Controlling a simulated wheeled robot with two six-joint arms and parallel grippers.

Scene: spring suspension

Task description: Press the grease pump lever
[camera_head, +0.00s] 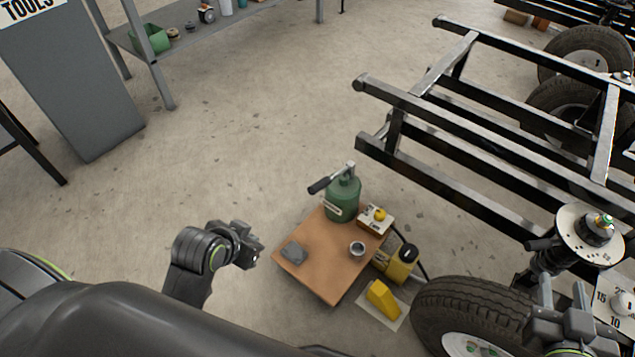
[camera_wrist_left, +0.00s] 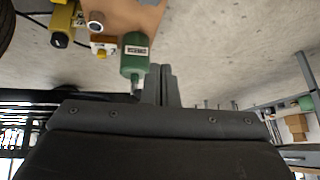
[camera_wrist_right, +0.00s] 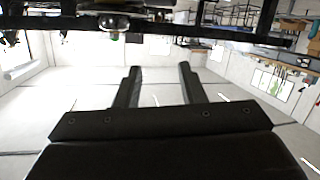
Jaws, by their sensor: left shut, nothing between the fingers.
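The grease pump (camera_head: 343,197) is a green canister with a white label, standing at the back of a small brown wooden board (camera_head: 318,262). Its lever (camera_head: 321,185) has a black grip and sticks out to the left from the top. The green canister also shows in the left wrist view (camera_wrist_left: 134,58), beside the fingers. My left gripper (camera_head: 252,256) is shut and empty, left of the board and apart from the lever. My right gripper (camera_head: 562,322) is at the lower right near the wheel; its fingers (camera_wrist_right: 160,85) are apart and empty in the right wrist view.
A box with a yellow button (camera_head: 378,216), a small cup (camera_head: 357,249) and a grey pad (camera_head: 293,252) are on the board. A yellow-black device (camera_head: 401,263) and yellow wedge (camera_head: 382,299) stand right of it. A black frame (camera_head: 470,130) and tyre (camera_head: 470,310) bound the right.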

